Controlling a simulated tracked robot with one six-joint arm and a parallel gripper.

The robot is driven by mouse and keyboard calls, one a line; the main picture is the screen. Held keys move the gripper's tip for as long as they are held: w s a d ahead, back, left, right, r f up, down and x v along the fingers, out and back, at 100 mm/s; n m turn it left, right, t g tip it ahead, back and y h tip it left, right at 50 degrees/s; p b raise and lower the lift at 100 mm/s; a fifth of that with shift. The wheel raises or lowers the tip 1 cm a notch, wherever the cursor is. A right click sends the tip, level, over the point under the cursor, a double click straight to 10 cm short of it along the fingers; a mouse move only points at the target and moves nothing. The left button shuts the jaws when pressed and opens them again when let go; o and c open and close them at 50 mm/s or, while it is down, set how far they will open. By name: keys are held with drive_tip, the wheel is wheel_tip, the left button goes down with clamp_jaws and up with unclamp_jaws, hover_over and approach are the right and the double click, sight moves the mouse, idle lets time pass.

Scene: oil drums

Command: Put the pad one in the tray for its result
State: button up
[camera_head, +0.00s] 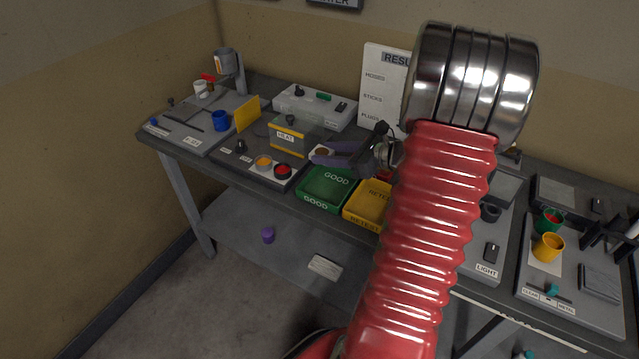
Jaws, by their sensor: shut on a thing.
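My gripper (322,156) is above the back of the green tray, with purple-grey fingers reaching left. It is shut on a small dish with a brown top (323,151), partly hidden by the fingers. The green tray (311,203) is marked GOOD and looks empty. The yellow tray (356,217) to its right is marked RETEST, and my red arm hides its right part. A bit of red (385,175) shows behind the gripper; I cannot tell what it is. A yellow-orange dish (263,162) and a red dish (283,171) stand on the HEAT station, left of the green tray.
The clear HEAT box (290,138) with a yellow base stands close left of my gripper. A white switch box (315,106) and the RESULT board (381,88) are behind. Orange (547,247) and green (550,221) cups stand at right. A purple cup (267,235) is on the lower shelf.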

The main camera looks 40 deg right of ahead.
sight(310, 180)
drive_tip(key=shift+w+a, duration=0.15)
drive_tip(key=shift+f, duration=3.1)
drive_tip(key=shift+f, duration=0.15)
drive_tip(key=shift+f, duration=1.75)
drive_tip(key=shift+f, duration=0.1)
drive_tip(key=o, duration=1)
drive_tip(key=shift+a, duration=0.1)
